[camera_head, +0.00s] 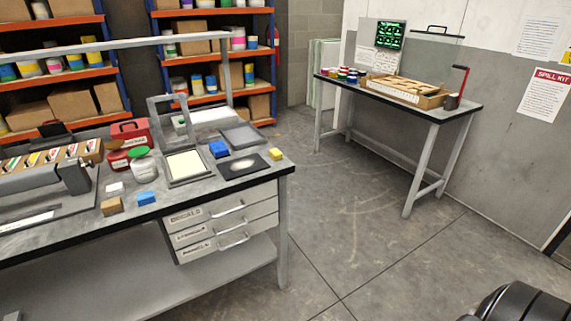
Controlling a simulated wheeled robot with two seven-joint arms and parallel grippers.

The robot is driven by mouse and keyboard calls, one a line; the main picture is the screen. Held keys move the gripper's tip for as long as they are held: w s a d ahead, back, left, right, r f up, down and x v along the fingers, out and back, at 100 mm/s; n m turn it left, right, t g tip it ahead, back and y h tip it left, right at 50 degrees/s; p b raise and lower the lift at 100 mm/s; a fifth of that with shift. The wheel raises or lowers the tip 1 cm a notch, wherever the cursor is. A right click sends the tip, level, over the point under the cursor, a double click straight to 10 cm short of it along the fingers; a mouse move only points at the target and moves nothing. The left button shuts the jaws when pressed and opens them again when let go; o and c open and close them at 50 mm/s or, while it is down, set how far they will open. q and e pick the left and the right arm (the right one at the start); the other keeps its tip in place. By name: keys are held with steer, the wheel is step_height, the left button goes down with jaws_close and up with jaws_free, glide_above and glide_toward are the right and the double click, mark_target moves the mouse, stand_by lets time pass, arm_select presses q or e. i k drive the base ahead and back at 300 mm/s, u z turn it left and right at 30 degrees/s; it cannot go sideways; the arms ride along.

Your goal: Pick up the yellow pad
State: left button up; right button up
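A small yellow pad (276,154) lies flat near the right end of the workbench (255,173), close to its corner. It is to the right of a dark sheet with a white spot (243,166). Nothing covers it or touches it. Neither of my grippers is in view.
Near the pad are a blue block (218,149), a grey tray (241,136) and a framed pale panel (186,166). A second blue block (146,198), a tan block (111,206) and a jar (143,166) stand farther left. The floor (345,225) right of the bench is clear.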

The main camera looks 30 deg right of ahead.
mark_target(275, 155)
steer(key=k, duration=0.1)
steer(key=z, duration=1.55)
steer(key=i, duration=1.05)
steer(key=u, duration=2.2)
